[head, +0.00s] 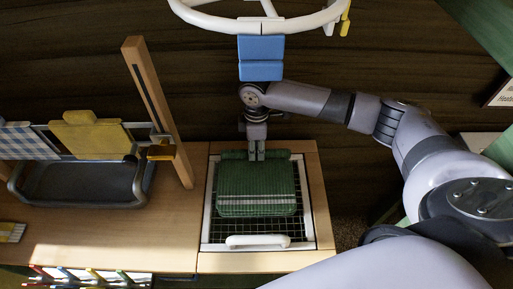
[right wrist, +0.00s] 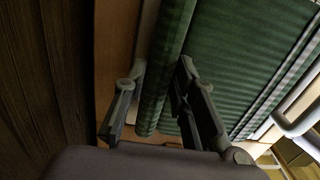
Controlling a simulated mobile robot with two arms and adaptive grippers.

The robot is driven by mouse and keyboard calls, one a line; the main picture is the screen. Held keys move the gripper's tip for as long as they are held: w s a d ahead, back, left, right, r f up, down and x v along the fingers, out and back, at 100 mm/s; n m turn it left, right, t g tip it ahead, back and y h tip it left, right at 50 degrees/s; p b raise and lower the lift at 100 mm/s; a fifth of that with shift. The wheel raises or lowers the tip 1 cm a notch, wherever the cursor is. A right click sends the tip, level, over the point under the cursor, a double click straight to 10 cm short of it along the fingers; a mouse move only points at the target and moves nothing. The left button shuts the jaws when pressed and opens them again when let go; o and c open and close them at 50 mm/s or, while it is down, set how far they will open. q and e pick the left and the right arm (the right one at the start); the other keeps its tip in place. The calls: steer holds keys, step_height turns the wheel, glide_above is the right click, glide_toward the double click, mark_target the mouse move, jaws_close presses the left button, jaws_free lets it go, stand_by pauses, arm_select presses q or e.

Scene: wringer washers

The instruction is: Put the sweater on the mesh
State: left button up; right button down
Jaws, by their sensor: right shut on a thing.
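The green sweater (head: 257,190), folded, with pale stripes along one side, lies flat over the dark mesh (head: 306,224). Mesh squares show around its sides and front. My right gripper (head: 257,152) is at the sweater's far edge, shut on it. In the right wrist view, the fingers (right wrist: 158,78) stand on either side of a rolled green edge of the sweater (right wrist: 250,50). The part of the mesh under the sweater is hidden. My left gripper is not in view.
A white handle (head: 258,241) lies at the mesh's front. At left, a yellow cloth (head: 92,137) and a blue checked cloth (head: 20,138) hang by a dark tray (head: 78,186) beside a wooden post (head: 157,110). A blue piece (head: 260,58) hangs from a white ring (head: 215,20) above.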

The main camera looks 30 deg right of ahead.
steer(key=shift+f, duration=0.25)
steer(key=c, duration=1.7)
jaws_free()
steer(key=o, duration=0.4)
steer(key=shift+r, duration=0.1)
step_height(320, 180, up, 12)
steer(key=shift+w+f+b, duration=0.1)
steer(key=shift+b, duration=0.7)
steer(key=shift+f, duration=0.1)
